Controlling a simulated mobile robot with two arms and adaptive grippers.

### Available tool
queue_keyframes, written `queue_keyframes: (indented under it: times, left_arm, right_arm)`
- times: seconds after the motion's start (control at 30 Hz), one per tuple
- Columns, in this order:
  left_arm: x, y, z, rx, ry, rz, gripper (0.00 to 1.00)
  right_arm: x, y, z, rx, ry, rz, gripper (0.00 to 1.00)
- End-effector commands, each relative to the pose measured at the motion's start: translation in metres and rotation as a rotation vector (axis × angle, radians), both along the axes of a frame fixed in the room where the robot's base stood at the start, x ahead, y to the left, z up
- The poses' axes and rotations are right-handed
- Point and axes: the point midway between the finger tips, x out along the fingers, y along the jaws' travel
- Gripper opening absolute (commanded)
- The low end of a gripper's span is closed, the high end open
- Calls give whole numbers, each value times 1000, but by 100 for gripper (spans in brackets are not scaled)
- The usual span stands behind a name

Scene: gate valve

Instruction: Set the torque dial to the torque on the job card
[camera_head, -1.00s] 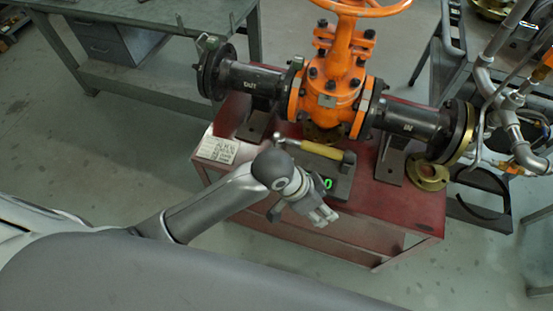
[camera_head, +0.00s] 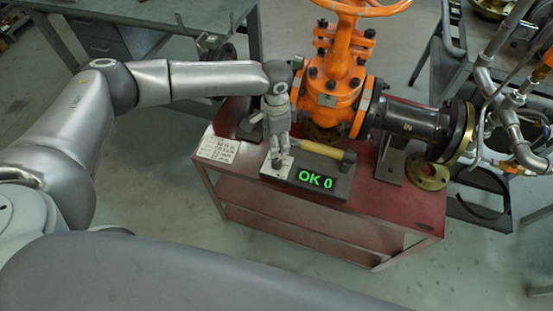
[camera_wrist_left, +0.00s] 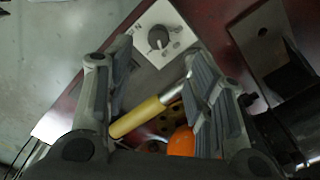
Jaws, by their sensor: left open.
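The torque dial is a dark round knob (camera_wrist_left: 158,37) on a white marked plate (camera_wrist_left: 183,38), seen whole in the left wrist view. In the head view the plate (camera_head: 272,166) shows at the left end of a dark box (camera_head: 340,188), whose green display (camera_head: 315,179) reads "OK 0". My left gripper (camera_head: 278,160) is open over the dial end of the box. In the left wrist view its fingers (camera_wrist_left: 160,60) are apart with the knob beyond their tips, nothing held. The job card (camera_head: 217,149) lies left of the box; its print is too small to read.
A yellow-handled tool (camera_head: 322,150) lies behind the display; its handle (camera_wrist_left: 137,117) shows between my fingers in the wrist view. The orange valve (camera_head: 335,85) and dark pipe (camera_head: 405,117) stand behind on the red bench (camera_head: 400,205). The bench's front right is clear.

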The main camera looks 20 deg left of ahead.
Motion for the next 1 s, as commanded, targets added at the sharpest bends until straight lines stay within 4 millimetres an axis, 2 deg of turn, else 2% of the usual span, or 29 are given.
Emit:
queue_keyframes:
  times: [0.5, 0.7, 0.97, 1.0]
  left_arm:
    - [-3, -2, -88, 0, 2, -1, 49]
    - [-3, -2, -102, -1, 1, -2, 49]
    - [-3, -2, -103, -1, -1, -3, 49]
    - [-3, -2, -103, -1, -1, -3, 47]
  right_arm:
    - [0, 0, 4, 0, -1, 0, 40]
    - [0, 0, 4, 0, -1, 0, 40]
    - [0, 0, 4, 0, -1, 0, 40]
    - [0, 0, 4, 0, -1, 0, 40]
